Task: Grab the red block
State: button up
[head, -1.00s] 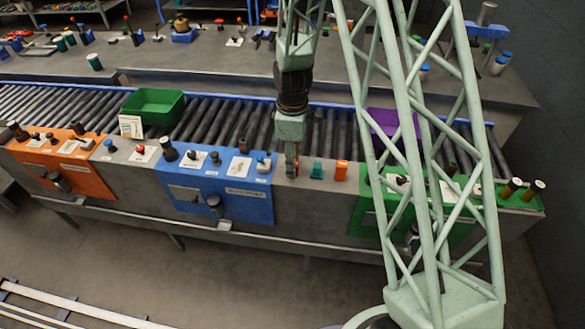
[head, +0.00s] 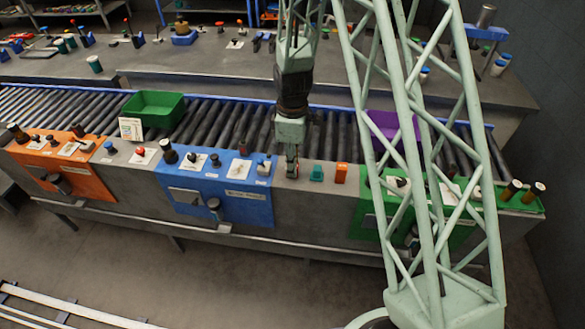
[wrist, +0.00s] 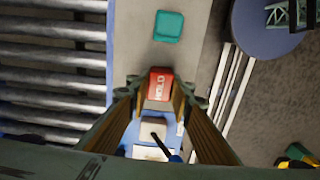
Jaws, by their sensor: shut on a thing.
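The red block (wrist: 159,84) with white lettering sits between my fingertips in the wrist view. My gripper (wrist: 157,92) is shut on it, with one finger on each side. In the head view my gripper (head: 292,168) points down at the grey front ledge of the conveyor, just right of the blue panel. The block is mostly hidden by the fingers there. I cannot tell whether it still touches the ledge.
A teal block (head: 316,173) and an orange block (head: 340,173) stand to the right of my gripper. The blue panel (head: 225,196) with knobs lies to the left. Behind is the roller conveyor (head: 228,128) with a green bin (head: 153,107) and a purple bin (head: 383,124).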

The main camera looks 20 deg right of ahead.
jog(key=shift+r, duration=0.15)
jog(key=shift+r+p, duration=0.3)
jog(key=shift+r, duration=1.2)
jog(key=shift+s+r, duration=0.15)
jog(key=shift+s, duration=0.05)
jog(key=s+a+r, duration=0.1)
jog(key=s+a, duration=0.3)
jog(key=s, duration=1.1)
jog(key=shift+a+r, duration=0.15)
jog(key=shift+r, duration=0.05)
